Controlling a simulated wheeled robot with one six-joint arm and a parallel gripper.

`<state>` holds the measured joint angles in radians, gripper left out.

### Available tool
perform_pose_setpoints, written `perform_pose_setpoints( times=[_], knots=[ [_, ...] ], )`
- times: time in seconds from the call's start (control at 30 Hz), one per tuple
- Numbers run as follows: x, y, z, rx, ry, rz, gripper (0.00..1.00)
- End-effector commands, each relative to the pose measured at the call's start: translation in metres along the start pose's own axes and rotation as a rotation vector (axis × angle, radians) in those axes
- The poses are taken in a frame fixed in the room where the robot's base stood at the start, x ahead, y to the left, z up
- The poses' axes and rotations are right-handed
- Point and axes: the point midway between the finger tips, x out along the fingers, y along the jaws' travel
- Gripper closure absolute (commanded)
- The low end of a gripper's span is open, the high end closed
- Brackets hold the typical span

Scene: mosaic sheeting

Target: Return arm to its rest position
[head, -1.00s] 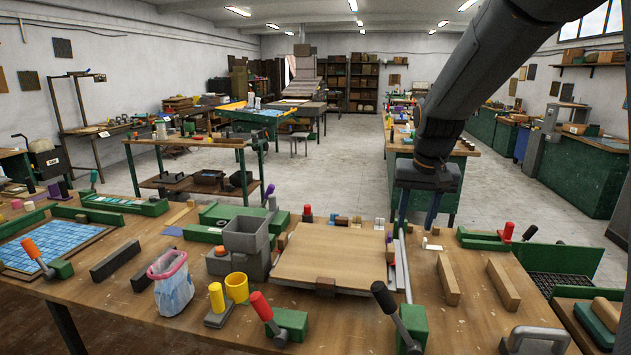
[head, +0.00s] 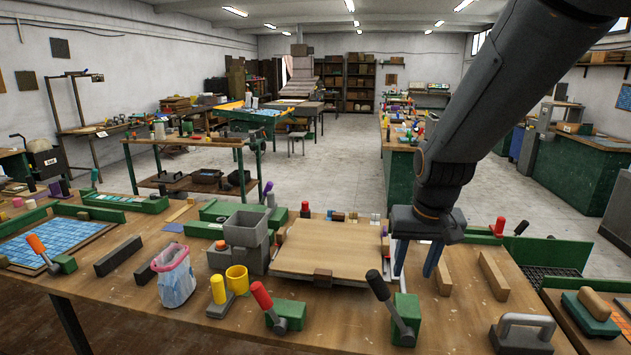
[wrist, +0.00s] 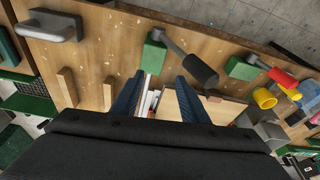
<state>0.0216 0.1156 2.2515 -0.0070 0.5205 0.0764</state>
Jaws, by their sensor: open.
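My gripper (head: 416,258) hangs above the workbench (head: 130,300), just right of the wooden board (head: 330,247), with its blue fingers pointing down. In the wrist view the two blue fingers of my gripper (wrist: 160,98) stand apart with nothing held between them. The board (wrist: 178,105) and pale metal strips (wrist: 148,95) show beyond and between the fingers. My arm comes down from the upper right of the head view.
A black-handled clamp (head: 395,310) stands in front of my gripper. Two wooden bars (head: 443,272) (head: 493,275) lie to its right. A grey handled tool (head: 522,332) is at the front right. Red-handled clamp (head: 275,305), yellow cup (head: 237,279) and grey bin (head: 246,238) stand left.

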Motion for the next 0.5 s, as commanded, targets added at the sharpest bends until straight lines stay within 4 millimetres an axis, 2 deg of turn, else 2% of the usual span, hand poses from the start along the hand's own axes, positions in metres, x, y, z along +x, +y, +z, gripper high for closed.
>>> perform_pose_setpoints(
  times=[0.1,0.43,0.47,0.5],
  knots=[
    [0.006,-0.001,0.033,-0.023,-0.009,-0.002,0.6],
    [0.021,0.0,0.121,-0.09,-0.024,-0.008,0.6],
    [0.023,0.0,0.128,-0.095,-0.026,-0.008,0.6],
    [0.031,0.0,0.124,-0.093,-0.03,-0.008,0.6]
  ],
)
